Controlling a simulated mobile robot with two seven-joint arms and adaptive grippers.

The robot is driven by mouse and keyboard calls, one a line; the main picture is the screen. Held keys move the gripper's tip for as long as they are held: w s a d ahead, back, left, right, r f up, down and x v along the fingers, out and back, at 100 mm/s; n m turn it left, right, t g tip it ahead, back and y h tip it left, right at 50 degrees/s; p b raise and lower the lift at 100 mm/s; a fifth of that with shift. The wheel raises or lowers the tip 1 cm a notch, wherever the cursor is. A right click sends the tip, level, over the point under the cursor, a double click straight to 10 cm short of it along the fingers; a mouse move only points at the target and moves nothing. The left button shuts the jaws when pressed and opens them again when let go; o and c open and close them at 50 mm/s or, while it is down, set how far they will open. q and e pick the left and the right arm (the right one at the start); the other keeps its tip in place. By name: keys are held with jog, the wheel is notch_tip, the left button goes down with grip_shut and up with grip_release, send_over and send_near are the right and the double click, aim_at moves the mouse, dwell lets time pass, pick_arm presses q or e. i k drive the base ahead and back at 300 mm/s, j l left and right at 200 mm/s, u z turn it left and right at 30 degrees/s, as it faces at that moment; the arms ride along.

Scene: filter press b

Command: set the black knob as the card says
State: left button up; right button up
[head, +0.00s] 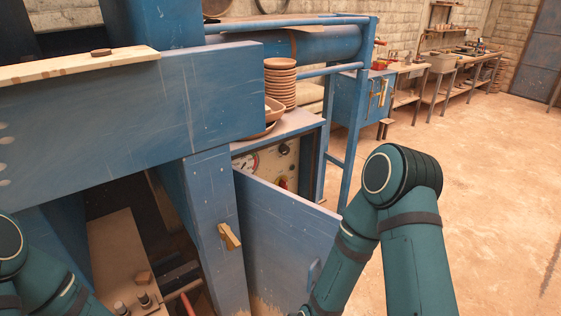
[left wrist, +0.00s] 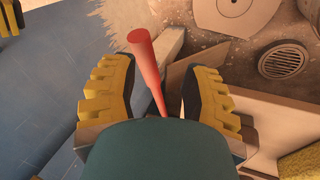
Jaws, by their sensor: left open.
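A cream panel (head: 270,166) shows inside the blue cabinet, behind its open door (head: 285,240). A dark round knob (head: 284,149) is near the panel's top right; its setting is too small to read. I cannot make out a card. My left gripper (left wrist: 155,84) shows only in the left wrist view, its yellow-padded fingers open. A red tapered rod (left wrist: 145,62) shows between and beyond them; I cannot tell whether they touch it. A yellow and dark piece (left wrist: 10,18) in that view's corner looks like part of my right gripper; its fingertips are hidden.
A red part (head: 283,184) and a gauge (head: 249,162) share the panel. Stacked brown dishes (head: 280,84) stand on the cabinet. A blue beam (head: 130,100) crosses at left. A round grate (left wrist: 284,60) and pale disc (left wrist: 236,14) show below. Floor at right is clear.

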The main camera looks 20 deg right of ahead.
aim_at(284, 150)
jog(key=k+l, duration=0.1)
jog(key=l, duration=0.2)
jog(key=l+u, duration=0.15)
jog(key=l, duration=0.15)
jog(key=k+l, duration=0.15)
jog(key=l, duration=0.15)
jog(key=l+u, duration=0.15)
jog(key=l, duration=0.35)
jog(key=k+l+u, duration=0.15)
jog(key=l, duration=0.3)
jog(key=i+l+u, duration=0.1)
jog(key=l, duration=0.25)
jog(key=i+l, duration=0.1)
jog(key=l, duration=0.2)
jog(key=i+l+u, duration=0.15)
jog(key=l, duration=0.2)
jog(key=i+l, duration=0.1)
jog(key=l, duration=0.3)
jog(key=i+l, duration=0.1)
jog(key=l, duration=0.35)
jog(key=i+l, duration=0.1)
jog(key=l, duration=0.3)
